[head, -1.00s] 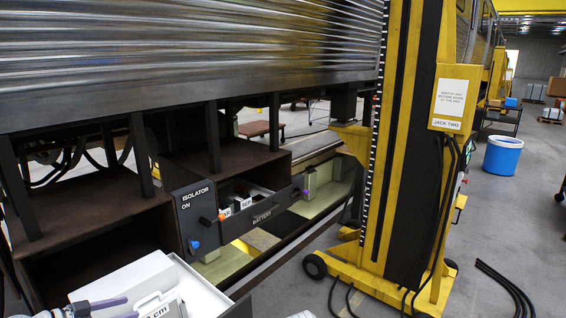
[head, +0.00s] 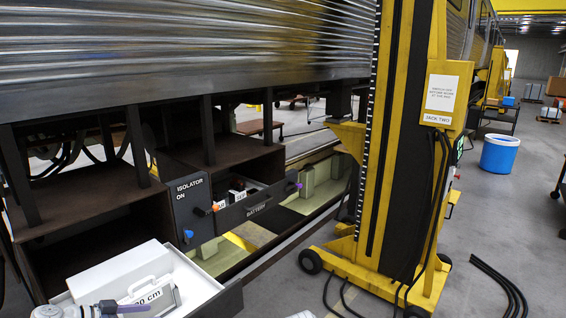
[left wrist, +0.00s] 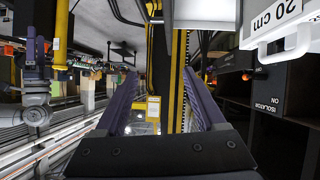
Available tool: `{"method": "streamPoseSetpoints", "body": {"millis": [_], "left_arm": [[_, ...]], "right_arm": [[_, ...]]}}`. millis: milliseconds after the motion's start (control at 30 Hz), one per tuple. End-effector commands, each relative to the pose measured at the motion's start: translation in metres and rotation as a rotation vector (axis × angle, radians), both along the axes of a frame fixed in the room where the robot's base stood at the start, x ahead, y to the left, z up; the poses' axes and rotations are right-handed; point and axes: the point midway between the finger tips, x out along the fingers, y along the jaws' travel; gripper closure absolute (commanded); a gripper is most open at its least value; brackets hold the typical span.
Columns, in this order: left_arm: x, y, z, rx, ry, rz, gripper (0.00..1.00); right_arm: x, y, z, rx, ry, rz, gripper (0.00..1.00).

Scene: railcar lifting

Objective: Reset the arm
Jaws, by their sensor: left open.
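My left gripper (head: 122,309) shows at the bottom left edge of the head view, mostly cut off, its purple fingers beside a white handled block marked 20 cm (head: 153,292). In the left wrist view the left gripper (left wrist: 160,76) has its two purple fingers spread apart with nothing between them. The block's handle and label (left wrist: 283,30) show at the top right there, clear of the fingers. A grey arm with purple finger-like parts (left wrist: 36,52), seemingly my right, stands at the left of the wrist view; its opening is too small to tell.
A white open box (head: 200,280) surrounds the block. The railcar (head: 190,60) has an isolator panel (head: 190,210) and an open battery drawer (head: 258,207) beneath it. Yellow Jack Two (head: 400,150) stands right of them, cables on the floor. A blue bin (head: 500,155) stands behind.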

Motion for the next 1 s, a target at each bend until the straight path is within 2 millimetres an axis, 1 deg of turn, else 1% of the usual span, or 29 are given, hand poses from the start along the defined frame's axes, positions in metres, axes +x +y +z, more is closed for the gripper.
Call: {"method": "streamPoseSetpoints", "body": {"millis": [33,67,267,367,433,600,700,800,900,1000], "left_arm": [[0.000,-0.013,-0.012,0.000,0.032,-0.013,0.28],[0.001,-0.019,-0.017,0.001,0.052,-0.018,0.28],[-0.001,-0.070,-0.060,0.023,0.226,-0.054,0.28],[-0.006,-0.103,-0.088,0.050,0.336,-0.068,0.28],[-0.012,-0.129,-0.112,0.083,0.427,-0.074,0.28],[-0.037,-0.194,-0.175,0.221,0.658,-0.051,0.28],[-0.055,-0.225,-0.208,0.325,0.763,-0.007,0.28],[-0.073,-0.250,-0.237,0.438,0.839,0.057,0.28],[-0.090,-0.269,-0.260,0.546,0.876,0.133,0.28],[-0.103,-0.283,-0.276,0.633,0.885,0.210,0.28]], "right_arm": [[0.000,0.000,-0.008,0.000,0.000,0.000,0.33],[0.000,0.000,-0.010,0.000,0.000,0.001,0.33],[0.000,0.000,-0.031,-0.001,0.000,0.002,0.33],[0.000,0.000,-0.046,-0.001,-0.001,0.004,0.33],[0.000,0.000,-0.059,0.000,-0.001,0.005,0.33],[0.000,0.000,-0.094,-0.001,-0.002,0.008,0.33],[0.000,0.000,-0.114,-0.001,-0.001,0.010,0.33],[0.000,0.000,-0.133,-0.002,-0.002,0.012,0.33],[0.000,-0.001,-0.151,-0.002,-0.002,0.013,0.33],[0.000,-0.001,-0.165,-0.001,-0.002,0.015,0.33]]}}
